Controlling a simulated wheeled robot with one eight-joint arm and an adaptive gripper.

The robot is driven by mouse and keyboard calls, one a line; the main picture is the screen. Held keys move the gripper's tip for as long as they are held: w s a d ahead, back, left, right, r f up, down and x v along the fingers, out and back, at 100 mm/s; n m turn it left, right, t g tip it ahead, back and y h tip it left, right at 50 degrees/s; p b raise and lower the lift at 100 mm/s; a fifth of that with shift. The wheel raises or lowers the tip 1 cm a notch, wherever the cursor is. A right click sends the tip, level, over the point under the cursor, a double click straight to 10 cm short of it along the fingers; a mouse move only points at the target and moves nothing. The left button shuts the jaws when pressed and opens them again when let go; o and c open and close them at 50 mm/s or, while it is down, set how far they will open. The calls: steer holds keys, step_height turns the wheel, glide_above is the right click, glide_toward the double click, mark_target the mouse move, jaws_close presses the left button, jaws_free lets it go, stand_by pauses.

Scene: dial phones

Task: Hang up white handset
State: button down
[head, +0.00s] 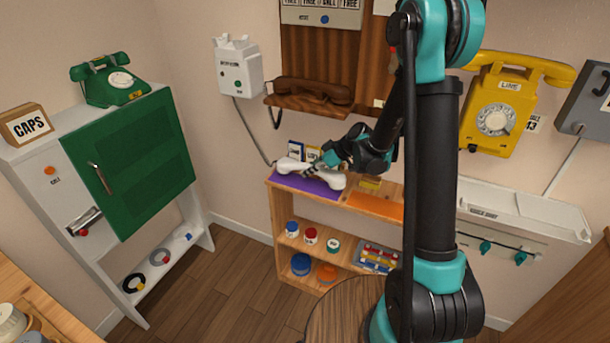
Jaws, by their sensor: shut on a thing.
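The white handset (290,166) is at the left end of the wooden shelf unit, over a purple mat (306,185). My gripper (313,170) is shut on the middle of its grip. I cannot tell whether the handset touches the mat or is just above it. The white wall phone (238,68) hangs on the wall up and to the left, with prongs on its top and no handset on them. A grey cord (252,130) runs from its underside down to near the handset.
A brown handset (313,90) lies on a wooden wall ledge above my gripper. A green phone (113,82) stands on the left cabinet. An orange mat (376,205) lies right of the purple one. Small cards stand behind the handset.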

mark_target(305, 183)
steer(key=shift+w+a+f, duration=0.15)
steer(key=shift+w+a, duration=0.05)
steer(key=shift+a, duration=0.35)
steer(key=shift+w+a+f, duration=0.1)
steer(key=shift+w+a, duration=0.1)
steer(key=shift+a, duration=0.3)
steer(key=shift+d+f, duration=0.15)
steer(key=shift+f, duration=1.15)
steer(key=c, duration=1.2)
jaws_free()
steer(key=shift+f, duration=0.15)
steer(key=shift+f, duration=0.1)
steer(key=v, duration=1.1)
steer(key=s+v, duration=0.1)
steer(key=v, duration=0.5)
steer(key=shift+a+r, duration=0.2)
steer(key=shift+r, duration=0.05)
steer(key=s+d+f+m+h, duration=0.3)
steer(key=s+d+m, duration=0.4)
steer(key=s, duration=0.4)
steer(key=s+d+f+m+t+h, duration=0.1)
steer(key=s+d+f+m+h, duration=0.1)
steer(key=s+d+m+h, duration=0.3)
steer(key=s+d+m, duration=0.2)
steer(key=s+d, duration=0.2)
steer(key=s, duration=0.2)
steer(key=shift+s+f, duration=0.4)
